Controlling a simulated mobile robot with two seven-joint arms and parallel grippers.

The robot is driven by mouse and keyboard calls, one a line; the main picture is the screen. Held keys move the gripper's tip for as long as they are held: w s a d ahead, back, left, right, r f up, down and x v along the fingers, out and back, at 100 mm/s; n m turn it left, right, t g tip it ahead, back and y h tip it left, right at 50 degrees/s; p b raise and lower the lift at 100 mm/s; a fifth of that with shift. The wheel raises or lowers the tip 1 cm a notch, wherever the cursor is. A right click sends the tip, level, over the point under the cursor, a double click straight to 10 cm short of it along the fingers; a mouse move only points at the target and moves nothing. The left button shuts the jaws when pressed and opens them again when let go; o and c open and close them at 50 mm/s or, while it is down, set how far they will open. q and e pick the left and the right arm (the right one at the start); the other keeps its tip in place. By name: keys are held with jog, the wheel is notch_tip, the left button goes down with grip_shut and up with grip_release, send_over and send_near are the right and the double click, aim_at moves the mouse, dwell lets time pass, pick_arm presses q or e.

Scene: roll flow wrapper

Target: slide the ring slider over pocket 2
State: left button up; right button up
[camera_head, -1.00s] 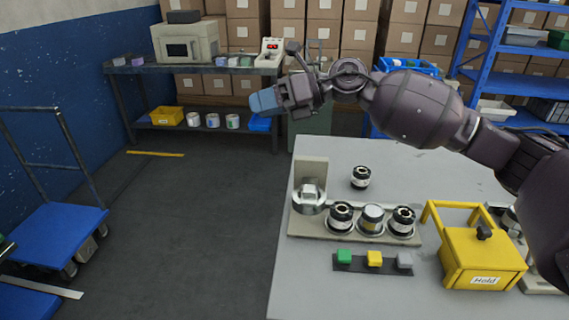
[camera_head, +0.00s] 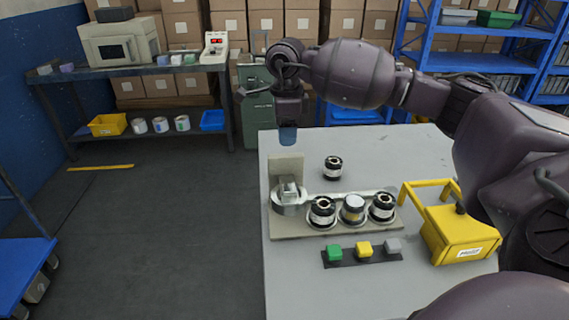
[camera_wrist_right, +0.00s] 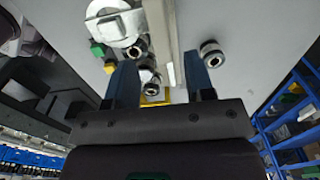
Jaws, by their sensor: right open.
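The silver ring slider (camera_head: 288,196) with a block-shaped grip sits at the left end of the fixture (camera_head: 300,231), in front of an upright plate. It also shows at the top of the right wrist view (camera_wrist_right: 116,22). To its right, three pockets in a row hold rolls: a dark one (camera_head: 321,211), a pale-topped one (camera_head: 352,208) and a dark one (camera_head: 382,206). No pocket numbers are readable. My right gripper (camera_head: 288,137) is open and empty, pointing down above and behind the upright plate, apart from the slider. My left gripper is not in view.
A loose roll (camera_head: 333,167) stands on the table (camera_head: 440,146) behind the fixture. Green (camera_head: 334,252), yellow (camera_head: 364,249) and grey buttons lie in front. A yellow box (camera_head: 458,236) marked "Hold" with a raised handle stands at the right. The table's back is clear.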

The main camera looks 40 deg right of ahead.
aim_at(286, 155)
notch_tip(286, 155, down, 9)
jog(key=shift+f+b, duration=0.2)
jog(key=shift+b, duration=0.25)
grip_shut()
